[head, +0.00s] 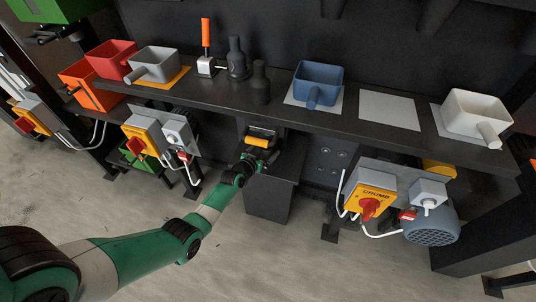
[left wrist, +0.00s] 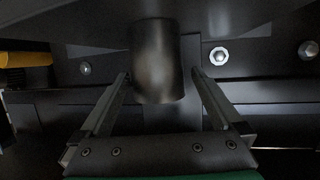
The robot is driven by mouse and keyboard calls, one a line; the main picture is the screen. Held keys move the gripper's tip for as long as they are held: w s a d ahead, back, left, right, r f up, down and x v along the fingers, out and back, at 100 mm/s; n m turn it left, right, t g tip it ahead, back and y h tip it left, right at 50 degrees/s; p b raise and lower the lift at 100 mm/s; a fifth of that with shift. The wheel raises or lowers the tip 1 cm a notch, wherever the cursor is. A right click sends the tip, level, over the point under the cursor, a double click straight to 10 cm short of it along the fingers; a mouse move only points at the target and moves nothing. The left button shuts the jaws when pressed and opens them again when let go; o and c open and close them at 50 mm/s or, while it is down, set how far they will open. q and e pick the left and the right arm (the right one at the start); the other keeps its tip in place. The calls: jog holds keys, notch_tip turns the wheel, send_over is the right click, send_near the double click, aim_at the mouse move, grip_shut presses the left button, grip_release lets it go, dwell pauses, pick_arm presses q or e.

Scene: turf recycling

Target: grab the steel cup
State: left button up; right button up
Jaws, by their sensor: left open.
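A dark metallic cylinder (left wrist: 155,62), which looks like the steel cup, stands upright in the middle of the left wrist view. My left gripper (left wrist: 160,76) is open, with one finger on each side of its lower part. Gaps show between the fingers and the cylinder, so it is not clamped. In the head view my left gripper (head: 263,138) is below the front edge of the shelf, at the dark machine front. I cannot make out the cup there. My right gripper is not in view.
The dark shelf (head: 390,138) runs above my left gripper. It carries a grey scoop (head: 158,62), a blue scoop (head: 318,78), a white scoop (head: 473,108) and dark bottle-like pieces (head: 237,60). Switch boxes (head: 370,197) and a motor (head: 432,224) are at the right.

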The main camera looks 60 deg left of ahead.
pick_arm(q)
jog(key=b+x, duration=0.3)
jog(key=x, duration=0.1)
jog(key=shift+w+f+b, duration=0.15)
jog(key=shift+w+b, duration=0.2)
jog(key=shift+w, duration=0.05)
jog(key=shift+w+a, duration=0.2)
jog(key=shift+s, duration=0.1)
jog(key=shift+d, duration=0.1)
jog(key=shift+c, duration=0.3)
